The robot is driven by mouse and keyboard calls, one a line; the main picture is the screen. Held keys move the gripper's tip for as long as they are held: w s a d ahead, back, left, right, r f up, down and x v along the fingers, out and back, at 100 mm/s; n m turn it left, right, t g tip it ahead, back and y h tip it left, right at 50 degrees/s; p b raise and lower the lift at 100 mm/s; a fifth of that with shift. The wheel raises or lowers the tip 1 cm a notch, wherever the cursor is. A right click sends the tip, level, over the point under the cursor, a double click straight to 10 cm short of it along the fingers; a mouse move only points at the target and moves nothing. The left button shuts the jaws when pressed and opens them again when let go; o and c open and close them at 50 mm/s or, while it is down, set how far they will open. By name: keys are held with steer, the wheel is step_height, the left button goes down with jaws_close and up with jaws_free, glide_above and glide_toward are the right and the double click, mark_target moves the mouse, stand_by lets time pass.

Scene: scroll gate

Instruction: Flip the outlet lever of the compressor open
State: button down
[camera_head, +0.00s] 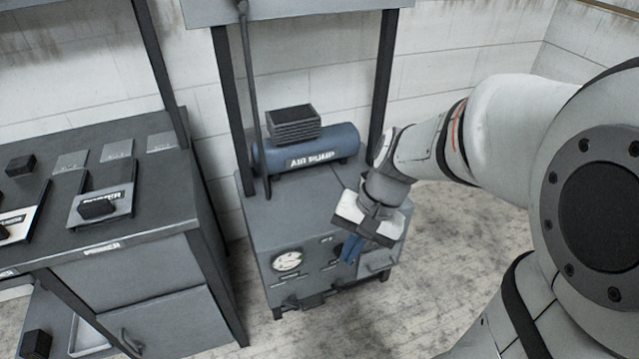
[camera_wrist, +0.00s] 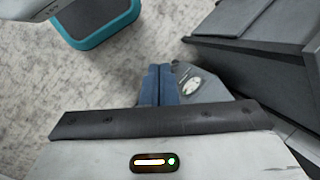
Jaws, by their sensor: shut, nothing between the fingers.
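The compressor is a grey cabinet (camera_head: 262,222) with a blue tank marked AIR PUMP (camera_head: 335,150) on top. Its front panel carries a round white gauge (camera_head: 288,261), which also shows in the wrist view (camera_wrist: 192,86). My gripper (camera_head: 350,249) is in front of the right part of this panel, its blue fingers together and empty. In the wrist view the shut fingers (camera_wrist: 158,84) point toward the panel, left of the gauge. I cannot make out the outlet lever; my fingers and wrist cover part of the panel. I cannot tell whether the fingertips touch it.
A dark workbench (camera_head: 140,222) with labelled plates and black blocks stands left of the compressor. Dark posts rise at both sides of the tank, with a thin pipe (camera_head: 248,90) by the left one. Bare floor (camera_head: 445,225) lies to the right.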

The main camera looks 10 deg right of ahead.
mark_target(338, 288)
steer(key=w+a+f+m+t+y+b, duration=0.15)
steer(key=w+f+m+y+b, duration=0.35)
steer(key=f, duration=0.6)
steer(key=w+a+f+m+t+y+b, duration=0.1)
steer(key=w+a+f+m+y+b, duration=0.2)
steer(key=w+f+m, duration=0.55)
steer(key=w+f+m+t+y+b, duration=0.1)
steer(key=w+f+m+y+b, duration=0.3)
steer(key=f, duration=0.8)
steer(key=d+f+m+t+h+b, duration=0.2)
steer(key=f+m, duration=0.4)
steer(key=f, duration=0.6)
steer(key=d+f+m+t+h+b, duration=0.3)
steer(key=d+f+m+t+b, duration=0.1)
steer(key=f, duration=0.8)
steer(key=d+f+m+t+h+b, duration=0.2)
steer(key=d+f+m+t+b, duration=0.2)
steer(key=f+m, duration=0.5)
step_height(338, 288, down, 4)
steer(key=shift+s+r+t+h, duration=0.2)
steer(key=shift+t+h, duration=0.1)
steer(key=shift+t, duration=0.35)
steer(key=shift+a, duration=0.1)
